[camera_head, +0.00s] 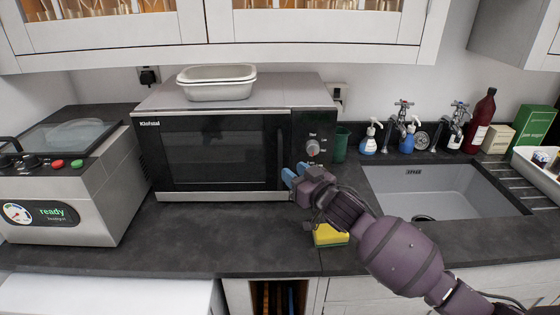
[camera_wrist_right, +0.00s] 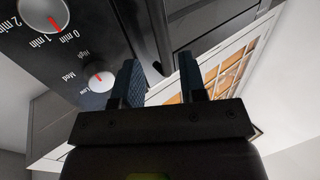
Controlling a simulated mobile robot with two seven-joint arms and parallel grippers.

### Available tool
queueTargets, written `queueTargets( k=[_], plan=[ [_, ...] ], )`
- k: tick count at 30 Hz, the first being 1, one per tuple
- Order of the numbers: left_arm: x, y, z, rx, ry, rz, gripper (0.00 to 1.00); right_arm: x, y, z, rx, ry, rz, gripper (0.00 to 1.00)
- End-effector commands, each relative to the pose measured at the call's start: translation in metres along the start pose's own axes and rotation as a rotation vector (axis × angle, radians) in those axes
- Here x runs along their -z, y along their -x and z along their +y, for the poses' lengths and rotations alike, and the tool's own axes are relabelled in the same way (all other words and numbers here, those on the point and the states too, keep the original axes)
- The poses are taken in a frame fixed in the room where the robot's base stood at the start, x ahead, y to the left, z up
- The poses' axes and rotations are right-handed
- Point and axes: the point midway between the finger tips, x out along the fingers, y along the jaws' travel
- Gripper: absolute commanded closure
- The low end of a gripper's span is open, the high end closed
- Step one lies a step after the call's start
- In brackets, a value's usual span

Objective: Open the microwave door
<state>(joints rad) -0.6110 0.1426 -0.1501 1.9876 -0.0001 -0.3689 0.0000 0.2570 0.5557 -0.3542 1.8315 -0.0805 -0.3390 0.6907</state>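The microwave (camera_head: 225,150) stands on the dark counter with its dark glass door (camera_head: 215,155) shut. A dark upright handle (camera_head: 281,145) is at the door's right edge, beside the control panel. My right gripper (camera_head: 294,174) is at the lower end of the handle, its blue fingertips pointing at the microwave front. In the right wrist view the two fingers (camera_wrist_right: 158,82) are apart. A dark bar, apparently the handle (camera_wrist_right: 148,40), runs down toward the gap between them; I cannot tell whether they touch it. My left gripper is not in view.
A white dish (camera_head: 217,90) sits on top of the microwave. A grey machine (camera_head: 70,185) stands at the left. A yellow sponge (camera_head: 328,236) lies beneath my right arm, and a green cup (camera_head: 340,145) stands beside the microwave. The counter before the door is clear.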

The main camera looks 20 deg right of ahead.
Motion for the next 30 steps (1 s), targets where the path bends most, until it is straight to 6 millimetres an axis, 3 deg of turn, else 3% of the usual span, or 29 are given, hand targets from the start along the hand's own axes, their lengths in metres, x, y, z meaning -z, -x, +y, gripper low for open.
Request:
queueTargets(
  k=[6, 12, 26, 30],
  plan=[
    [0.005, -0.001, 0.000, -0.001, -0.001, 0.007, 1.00, 0.001, -0.037, 0.000, 0.000, 0.002, 0.000, 0.62],
    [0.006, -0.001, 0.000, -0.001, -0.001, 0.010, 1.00, 0.000, -0.059, -0.001, 0.000, 0.001, 0.000, 0.62],
    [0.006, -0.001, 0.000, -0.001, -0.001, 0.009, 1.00, 0.000, -0.068, 0.000, 0.000, 0.002, -0.001, 0.62],
    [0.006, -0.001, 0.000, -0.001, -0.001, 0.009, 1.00, 0.000, -0.068, 0.000, 0.000, 0.002, 0.000, 0.83]
  ],
)
